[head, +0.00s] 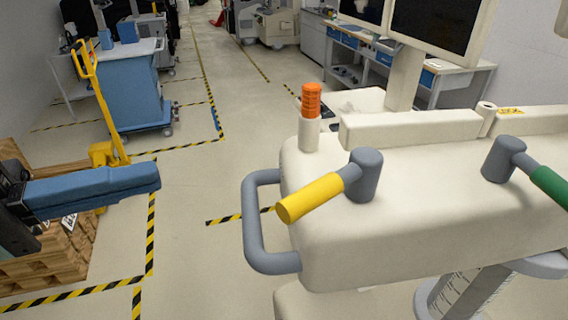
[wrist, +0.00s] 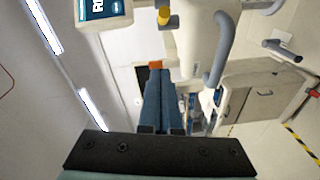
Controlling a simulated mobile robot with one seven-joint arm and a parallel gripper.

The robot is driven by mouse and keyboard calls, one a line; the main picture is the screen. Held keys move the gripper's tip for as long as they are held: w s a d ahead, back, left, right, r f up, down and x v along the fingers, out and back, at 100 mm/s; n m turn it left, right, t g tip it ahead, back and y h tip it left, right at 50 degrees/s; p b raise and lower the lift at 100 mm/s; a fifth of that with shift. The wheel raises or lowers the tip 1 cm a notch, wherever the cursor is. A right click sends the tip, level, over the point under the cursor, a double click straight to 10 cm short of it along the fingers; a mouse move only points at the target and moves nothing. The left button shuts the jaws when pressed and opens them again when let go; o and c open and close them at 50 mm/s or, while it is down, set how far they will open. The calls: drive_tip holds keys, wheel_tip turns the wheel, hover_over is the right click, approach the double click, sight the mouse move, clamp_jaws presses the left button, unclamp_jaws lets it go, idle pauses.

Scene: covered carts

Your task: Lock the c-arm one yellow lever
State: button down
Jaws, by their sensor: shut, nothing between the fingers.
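The yellow lever (head: 312,197) sticks out from a grey round pivot (head: 365,174) on the front of the cream c-arm cart (head: 400,236), tilted down to the left. A small yellow end at the top of the wrist view (wrist: 163,16) looks like the same lever. My gripper (head: 154,177) is at the left in the head view, with blue fingers pointing right, well apart from the lever. In the wrist view its fingers (wrist: 165,76) lie side by side, shut and empty.
A grey loop handle (head: 254,222) juts from the cart's left side. An orange-topped post (head: 311,102) and a green lever (head: 550,186) are also on the cart. A yellow pallet jack (head: 90,80) and wooden pallet (head: 55,262) stand left. Floor between is clear.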

sight(333, 194)
drive_tip(key=shift+d, duration=0.1)
drive_tip(key=w+d+f+p, duration=0.1)
drive_tip(key=d+p, duration=0.5)
drive_tip(key=d, duration=0.5)
drive_tip(key=shift+d+f, duration=0.15)
drive_tip(key=shift+d, duration=0.05)
drive_tip(key=shift+w+d+t, duration=0.1)
drive_tip(key=shift+t, duration=0.2)
